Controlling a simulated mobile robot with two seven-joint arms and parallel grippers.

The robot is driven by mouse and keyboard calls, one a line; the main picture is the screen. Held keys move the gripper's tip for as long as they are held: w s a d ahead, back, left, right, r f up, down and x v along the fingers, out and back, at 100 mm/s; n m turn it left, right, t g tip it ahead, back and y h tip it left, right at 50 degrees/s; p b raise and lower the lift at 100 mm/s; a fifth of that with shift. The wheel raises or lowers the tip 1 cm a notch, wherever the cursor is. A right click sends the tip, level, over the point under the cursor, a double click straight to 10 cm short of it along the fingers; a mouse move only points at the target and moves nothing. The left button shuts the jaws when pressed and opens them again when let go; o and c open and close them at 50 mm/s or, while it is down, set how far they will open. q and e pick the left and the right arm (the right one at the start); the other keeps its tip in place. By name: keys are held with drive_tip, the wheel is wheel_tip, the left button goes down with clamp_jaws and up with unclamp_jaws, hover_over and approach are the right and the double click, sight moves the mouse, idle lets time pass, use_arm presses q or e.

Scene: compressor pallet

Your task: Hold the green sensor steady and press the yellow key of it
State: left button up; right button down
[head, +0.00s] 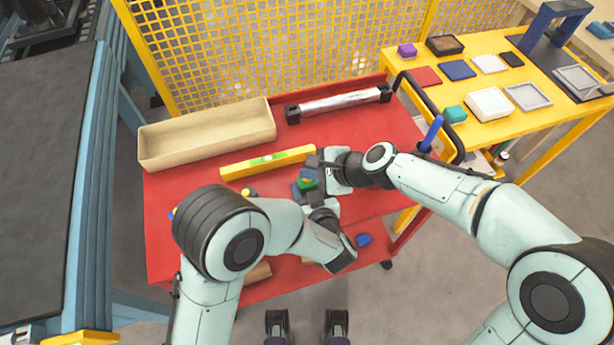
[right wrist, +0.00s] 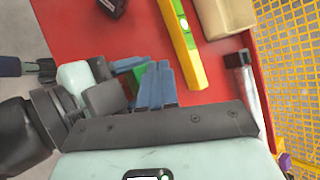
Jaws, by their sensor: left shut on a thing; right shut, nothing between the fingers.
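The green sensor (head: 309,184) is a small block over the red cart top, mostly hidden by the fingers. It also shows as a green patch in the right wrist view (right wrist: 140,74). My left gripper (head: 302,188) is shut on it, its blue-grey fingers at its sides. My right gripper (head: 314,166) is shut and empty, close beside the sensor; its blue fingers show in the right wrist view (right wrist: 158,86). I cannot tell whether their tips touch the sensor. The yellow key cannot be made out clearly.
The red cart (head: 375,145) carries a yellow level (head: 268,161), a beige bin (head: 207,136) and a silver cylinder with black ends (head: 340,100). A yellow table (head: 420,58) with trays and a yellow mesh fence (head: 260,45) stand behind.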

sight(310, 183)
drive_tip(key=shift+f, duration=0.45)
idle(1.3)
idle(0.5)
drive_tip(key=shift+r, duration=0.9)
drive_tip(key=shift+r, duration=2.5)
use_arm(q)
drive_tip(key=o, duration=1.2)
